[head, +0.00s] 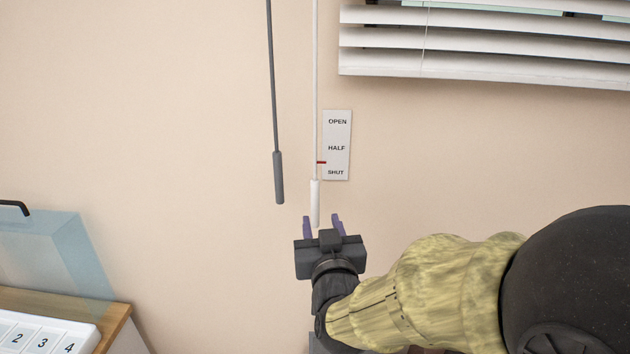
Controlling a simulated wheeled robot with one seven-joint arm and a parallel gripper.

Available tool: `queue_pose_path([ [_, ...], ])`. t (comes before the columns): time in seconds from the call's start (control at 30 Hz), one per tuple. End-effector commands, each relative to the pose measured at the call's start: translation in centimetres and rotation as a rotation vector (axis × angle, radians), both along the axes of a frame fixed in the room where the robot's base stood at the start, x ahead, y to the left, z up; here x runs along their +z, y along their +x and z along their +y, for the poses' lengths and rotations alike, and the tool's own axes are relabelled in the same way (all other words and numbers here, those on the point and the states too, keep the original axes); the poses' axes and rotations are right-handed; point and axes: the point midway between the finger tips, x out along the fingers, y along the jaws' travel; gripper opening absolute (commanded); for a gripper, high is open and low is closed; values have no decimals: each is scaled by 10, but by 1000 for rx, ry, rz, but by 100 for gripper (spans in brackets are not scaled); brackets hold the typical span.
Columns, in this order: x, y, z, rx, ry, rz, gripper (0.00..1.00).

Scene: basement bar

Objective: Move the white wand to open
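The white wand (315,202) hangs down the wall, with a thicker grip at its lower end. A small red pointer (321,162) at the wand sits between HALF and SHUT on the white label plate (337,134), which reads OPEN, HALF, SHUT from top to bottom. My gripper (323,225) is open, its two purple fingers apart. The wand's bottom tip shows between the fingers in the picture, nearer the left one. I cannot tell from this view whether the fingers are at the wand's depth or touching it.
A grey wand (279,178) hangs just left of the white one. White slatted blinds (480,45) are at the upper right. A translucent blue box (55,250) and a white numbered panel (45,335) are on a wooden-topped cabinet (115,322) at lower left.

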Motion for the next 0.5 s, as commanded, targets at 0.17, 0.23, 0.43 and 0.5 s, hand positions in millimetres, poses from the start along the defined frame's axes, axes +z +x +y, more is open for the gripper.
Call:
queue_pose_path([
  [0.17,4,11,2,-2,-3,3,39],
  [0.23,5,14,2,-4,-1,2,39],
  [0.43,5,23,4,-4,-2,2,39],
  [0.5,5,25,4,-4,-4,2,39],
])
